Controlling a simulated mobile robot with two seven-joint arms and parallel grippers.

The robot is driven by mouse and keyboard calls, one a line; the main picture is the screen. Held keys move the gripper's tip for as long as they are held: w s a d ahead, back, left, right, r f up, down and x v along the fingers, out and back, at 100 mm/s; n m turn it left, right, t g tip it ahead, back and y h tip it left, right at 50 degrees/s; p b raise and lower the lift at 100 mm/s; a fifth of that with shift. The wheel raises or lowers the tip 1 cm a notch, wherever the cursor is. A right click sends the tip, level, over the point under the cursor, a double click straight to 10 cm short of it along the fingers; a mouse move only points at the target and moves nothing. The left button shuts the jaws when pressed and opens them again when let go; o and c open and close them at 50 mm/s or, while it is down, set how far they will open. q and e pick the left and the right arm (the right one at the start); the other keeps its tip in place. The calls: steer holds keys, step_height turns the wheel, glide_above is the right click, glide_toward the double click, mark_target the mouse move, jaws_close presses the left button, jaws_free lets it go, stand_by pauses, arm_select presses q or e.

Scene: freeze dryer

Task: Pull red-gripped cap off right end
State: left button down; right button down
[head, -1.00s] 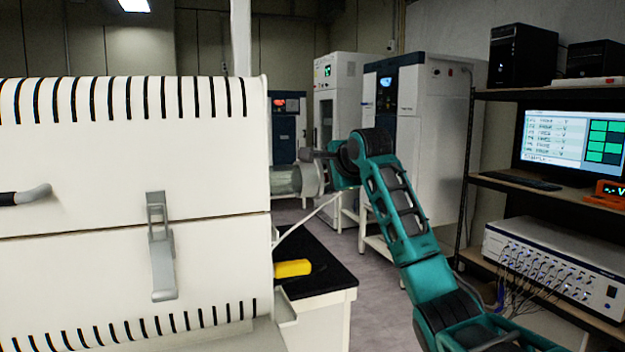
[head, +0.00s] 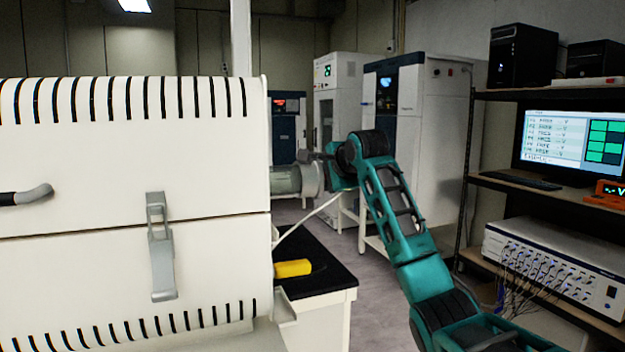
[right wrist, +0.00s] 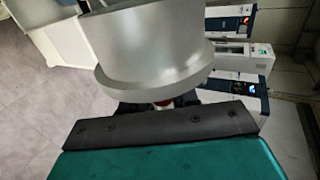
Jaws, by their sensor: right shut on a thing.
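A grey metal cap (head: 311,179) with a round flange sits at the right end of the glass tube (head: 285,180) that sticks out of the large white furnace (head: 100,170). In the right wrist view the cap (right wrist: 150,45) is a large silver disc with a rim. A small piece of its red grip (right wrist: 163,102) shows between my dark fingers. My right gripper (head: 325,168) is shut on this red grip, just right of the cap. The grip is mostly hidden by the fingers. My left gripper is not in view.
A yellow object (head: 293,268) lies on the black bench top (head: 318,270) below the tube. A shelf rack (head: 465,200) with a monitor (head: 570,142) stands to the right. White cabinets (head: 430,120) stand behind my right arm. The floor between bench and rack is open.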

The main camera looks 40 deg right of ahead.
steer(key=shift+r, duration=0.1)
steer(key=s+d+b, duration=0.3)
steer(key=s+d, duration=0.4)
steer(key=s, duration=0.1)
steer(key=shift+s+d, duration=0.35)
steer(key=shift+s, duration=0.05)
stand_by(1.1)
